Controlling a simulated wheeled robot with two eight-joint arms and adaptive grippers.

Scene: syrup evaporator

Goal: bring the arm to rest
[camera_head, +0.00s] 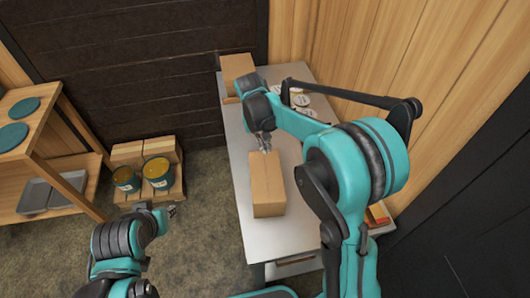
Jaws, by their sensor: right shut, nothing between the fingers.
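My right arm, teal and black, reaches over the white table (238,170) from the right. My right gripper (265,146) is shut and empty, pointing down just behind the top edge of an upright-looking cardboard box (267,188). I cannot tell whether it touches the box. My left arm comes in at the lower left, over the floor. Its gripper (173,210) is small and dark here, away from the table, and its fingers do not show clearly.
Another cardboard box (237,66) and several pale-lidded containers (300,100) stand at the table's back. Two open cans (158,172) of amber content stand by cardboard boxes on the floor. A wooden shelf (50,160) with grey trays is at left. Wooden wall boards rise at right.

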